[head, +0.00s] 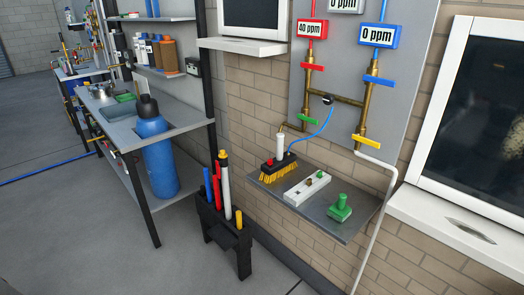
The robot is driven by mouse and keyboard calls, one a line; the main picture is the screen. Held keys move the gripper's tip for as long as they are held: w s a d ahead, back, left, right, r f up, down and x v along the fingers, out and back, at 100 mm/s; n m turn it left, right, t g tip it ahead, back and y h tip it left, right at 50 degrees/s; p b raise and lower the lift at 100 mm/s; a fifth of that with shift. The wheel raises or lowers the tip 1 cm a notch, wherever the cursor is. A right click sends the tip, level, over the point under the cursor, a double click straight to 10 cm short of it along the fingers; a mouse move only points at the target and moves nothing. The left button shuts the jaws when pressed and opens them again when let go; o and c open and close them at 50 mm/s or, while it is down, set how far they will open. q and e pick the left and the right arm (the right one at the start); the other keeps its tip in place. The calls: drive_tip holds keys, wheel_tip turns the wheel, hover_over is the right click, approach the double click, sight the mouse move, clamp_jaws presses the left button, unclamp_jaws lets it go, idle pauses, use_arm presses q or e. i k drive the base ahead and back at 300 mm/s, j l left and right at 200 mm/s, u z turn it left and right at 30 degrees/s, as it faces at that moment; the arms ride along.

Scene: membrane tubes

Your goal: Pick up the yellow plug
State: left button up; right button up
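I cannot clearly make out a separate yellow plug. Yellow shows at the top of a tall white tube (225,185) standing in a black floor rack (243,262). A small yellow piece (239,219) sits at the rack's front right. On the grey wall shelf (345,228), a black block with yellow bristle-like strands (277,172) stands at the left. A green plug-like piece (339,208) stands at the right. Neither of my grippers is in view.
Above the shelf, brass pipes carry red, blue, green and yellow valve handles (366,141). A thin blue hose (322,131) reaches the black block. A workbench with a blue bottle (158,155) stands left. A window sill (455,232) juts out right. The floor in front is clear.

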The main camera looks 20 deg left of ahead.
sight(223, 155)
drive_tip(key=i+j+z, duration=0.2)
drive_tip(key=j+z, duration=0.2)
drive_tip(key=j, duration=0.15)
drive_tip(key=i+j+z, duration=0.2)
drive_tip(key=j, duration=0.15)
drive_tip(key=i+j+z, duration=0.1)
drive_tip(key=j, duration=0.55)
drive_tip(key=i+j, duration=0.1)
drive_tip(key=j, duration=0.55)
drive_tip(key=i+j+z, duration=0.15)
drive_tip(key=j, duration=0.5)
drive_tip(key=k, duration=0.05)
